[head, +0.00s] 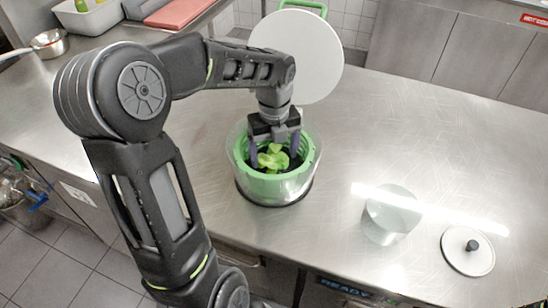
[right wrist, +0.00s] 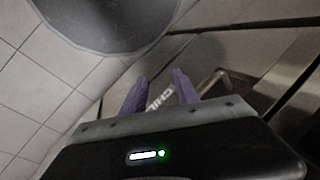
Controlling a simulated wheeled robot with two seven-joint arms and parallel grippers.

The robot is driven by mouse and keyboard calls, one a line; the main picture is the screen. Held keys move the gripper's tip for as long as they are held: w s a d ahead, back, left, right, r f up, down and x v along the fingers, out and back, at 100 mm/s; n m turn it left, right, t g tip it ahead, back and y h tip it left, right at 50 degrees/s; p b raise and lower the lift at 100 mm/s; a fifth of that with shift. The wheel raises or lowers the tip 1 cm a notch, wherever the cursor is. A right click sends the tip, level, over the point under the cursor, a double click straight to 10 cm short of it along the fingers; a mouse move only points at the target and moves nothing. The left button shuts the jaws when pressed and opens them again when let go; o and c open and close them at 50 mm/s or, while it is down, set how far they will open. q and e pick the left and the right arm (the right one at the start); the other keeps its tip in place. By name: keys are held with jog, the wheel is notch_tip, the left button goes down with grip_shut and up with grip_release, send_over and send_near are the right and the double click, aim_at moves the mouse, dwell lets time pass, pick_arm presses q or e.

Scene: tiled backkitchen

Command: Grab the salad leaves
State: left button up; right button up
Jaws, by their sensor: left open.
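The salad leaves (head: 273,158) are a small light-green clump inside a green basket (head: 252,175). The basket sits in a clear round bowl (head: 302,188) on the steel counter. My left gripper (head: 274,150) points down into the basket from above, its dark purple fingers apart on either side of the leaves. I cannot tell whether the fingers touch the leaves. My right gripper (right wrist: 159,90) shows in the right wrist view with its purple fingers apart and nothing between them, away from the leaves.
A clear container (head: 392,214) and a round lid with a black knob (head: 468,250) stand at the right on the counter (head: 440,150). A white disc (head: 312,48) is behind the basket. A saucepan (head: 50,42) and pink board (head: 178,12) are at the back left.

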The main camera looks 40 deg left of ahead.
aim_at(274, 154)
pick_arm(q)
jog(key=shift+f, duration=0.7)
jog(key=shift+c, duration=0.3)
jog(key=c, duration=1.4)
jog(key=shift+r, duration=0.15)
notch_tip(274, 154, up, 10)
jog(key=shift+f+b, duration=0.1)
jog(key=shift+b, duration=0.4)
